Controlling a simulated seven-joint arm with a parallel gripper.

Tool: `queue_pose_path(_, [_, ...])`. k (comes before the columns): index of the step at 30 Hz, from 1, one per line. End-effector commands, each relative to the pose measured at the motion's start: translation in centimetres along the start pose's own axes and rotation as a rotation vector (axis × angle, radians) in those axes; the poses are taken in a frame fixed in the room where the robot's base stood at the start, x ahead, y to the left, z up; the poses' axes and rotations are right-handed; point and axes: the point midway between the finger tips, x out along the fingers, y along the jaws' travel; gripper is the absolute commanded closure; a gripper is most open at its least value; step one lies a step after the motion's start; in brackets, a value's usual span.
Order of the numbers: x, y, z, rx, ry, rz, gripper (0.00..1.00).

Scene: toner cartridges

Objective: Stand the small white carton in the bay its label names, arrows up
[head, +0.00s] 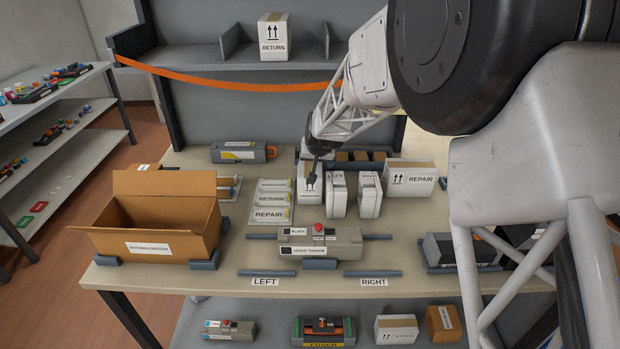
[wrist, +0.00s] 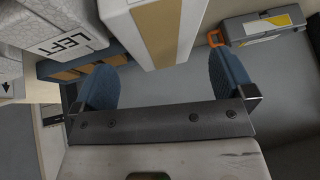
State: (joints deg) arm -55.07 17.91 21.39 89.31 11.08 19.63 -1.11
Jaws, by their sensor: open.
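Several white cartons show, and I cannot tell for certain which the task means. One white carton (head: 274,38) stands on the back shelf, marked RETURN, with its arrows up. A larger white carton (head: 410,180) marked REPAIR lies on the table with arrows up. Narrow white cartons (head: 337,196) (head: 369,196) stand in the middle. My gripper (head: 311,182) is low over the leftmost of them, partly hiding it. In the wrist view my gripper (wrist: 168,66) is open, and a white carton with a tan strip (wrist: 158,30) shows beyond its fingers. A carton marked LEFT (wrist: 65,42) is beside it.
The back shelf (head: 190,62) has upright dividers and an orange strap (head: 220,80) across its front. An open brown box (head: 150,220) stands at left. A grey toner unit (head: 320,242) lies at front centre, behind LEFT and RIGHT labels. A grey cartridge (head: 240,152) lies behind.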

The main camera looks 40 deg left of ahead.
Motion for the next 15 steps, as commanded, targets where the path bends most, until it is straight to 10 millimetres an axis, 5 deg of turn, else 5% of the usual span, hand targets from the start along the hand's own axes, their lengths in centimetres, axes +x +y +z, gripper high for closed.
queue_pose_path(15, [0.51,-0.03,-0.09,0.000,0.000,0.000,0.00])
